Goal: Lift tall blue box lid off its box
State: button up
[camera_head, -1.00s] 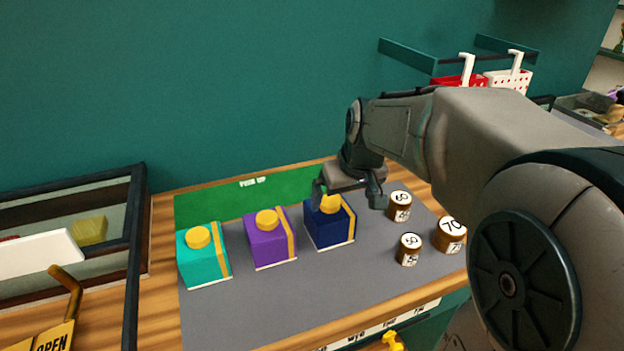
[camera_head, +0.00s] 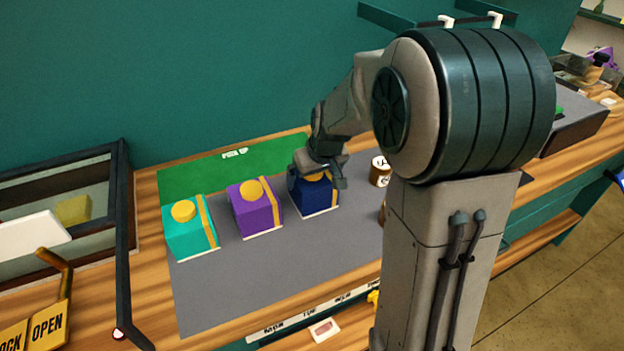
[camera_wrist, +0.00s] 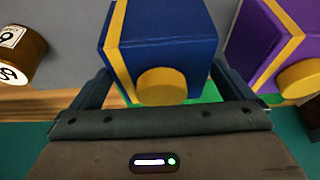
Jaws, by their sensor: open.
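The tall blue box (camera_head: 319,199) stands on the grey mat, the rightmost of a row of three boxes. It has a yellow band and a round yellow knob on its lid; the knob (camera_wrist: 162,86) shows clearly in the wrist view. My gripper (camera_head: 320,178) is at the top of the blue box, partly hiding the lid. In the wrist view my gripper (camera_wrist: 160,85) is open, with one finger on either side of the knob and box top. I cannot tell whether the fingers touch the lid. The seam between lid and box does not show clearly.
A purple box (camera_head: 255,210) stands just left of the blue box, and a teal box (camera_head: 190,232) further left. A numbered brown weight (camera_head: 380,171) stands to the right. The grey mat (camera_head: 270,280) is bare in front. A dark-framed case (camera_head: 128,240) is at left.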

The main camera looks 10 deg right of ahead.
jog(key=shift+x, duration=1.8)
jog(key=shift+a+r, duration=0.1)
jog(key=c, duration=0.7)
jog(key=shift+c, duration=0.2)
jog(key=shift+w+r, duration=0.1)
jog(key=shift+r, duration=0.35)
jog(key=r, duration=0.3)
jog(key=shift+w+d+r, duration=0.1)
jog(key=shift+d+r, duration=0.15)
jog(key=shift+d, duration=0.05)
jog(key=w+d+r, duration=0.1)
jog(key=d+r, duration=0.1)
jog(key=d, duration=0.1)
jog(key=w+d+r+b, duration=0.1)
jog(key=d+r, duration=0.1)
jog(key=d, duration=0.2)
jog(key=w+d+r+b, duration=0.1)
jog(key=d+r, duration=0.1)
jog(key=d, duration=0.1)
jog(key=shift+w+d+r, duration=0.2)
jog(key=shift+w+r, duration=0.15)
